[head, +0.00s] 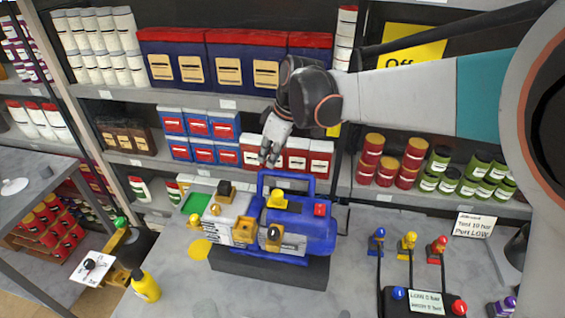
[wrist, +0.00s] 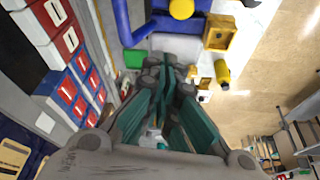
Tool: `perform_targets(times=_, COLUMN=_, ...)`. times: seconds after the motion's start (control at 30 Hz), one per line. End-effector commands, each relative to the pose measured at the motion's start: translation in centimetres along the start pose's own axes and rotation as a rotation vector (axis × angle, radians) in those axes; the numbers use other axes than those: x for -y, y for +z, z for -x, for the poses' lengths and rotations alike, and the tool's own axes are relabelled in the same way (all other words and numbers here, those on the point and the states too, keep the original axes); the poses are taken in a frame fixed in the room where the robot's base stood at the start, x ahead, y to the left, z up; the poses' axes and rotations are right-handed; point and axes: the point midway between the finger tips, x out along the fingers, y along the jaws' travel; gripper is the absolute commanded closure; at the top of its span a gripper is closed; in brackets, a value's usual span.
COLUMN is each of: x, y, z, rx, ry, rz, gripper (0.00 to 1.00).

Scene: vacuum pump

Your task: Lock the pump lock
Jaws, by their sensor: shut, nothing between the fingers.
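The blue vacuum pump (head: 318,234) stands on a dark base on the grey table in the head view. Its grey and yellow front section (head: 228,215) is on the left. I cannot tell which part is the lock. My gripper (head: 269,158) is shut and empty, above and behind the pump, apart from it. In the wrist view its fingers (wrist: 172,72) meet, and part of the blue pump frame (wrist: 130,22) shows beyond them.
Shelves of boxes and jars (head: 283,156) stand close behind my gripper. Right of the pump are blue, yellow and red levers (head: 407,243) and a button panel (head: 424,302). A yellow bottle (head: 145,286) and a gauge (head: 92,265) are at left.

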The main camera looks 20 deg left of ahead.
Motion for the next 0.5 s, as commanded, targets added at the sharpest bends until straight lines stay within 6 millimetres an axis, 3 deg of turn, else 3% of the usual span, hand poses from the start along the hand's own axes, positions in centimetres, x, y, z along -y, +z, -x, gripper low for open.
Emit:
perform_targets(times=0.13, x=1.6, y=-2.0, z=-0.2, rx=-0.003, ry=-0.033, rz=0.043, gripper=1.0)
perform_targets(times=0.5, x=1.6, y=-2.0, z=-0.5, rx=-0.003, ry=-0.035, rz=0.046, gripper=1.0)
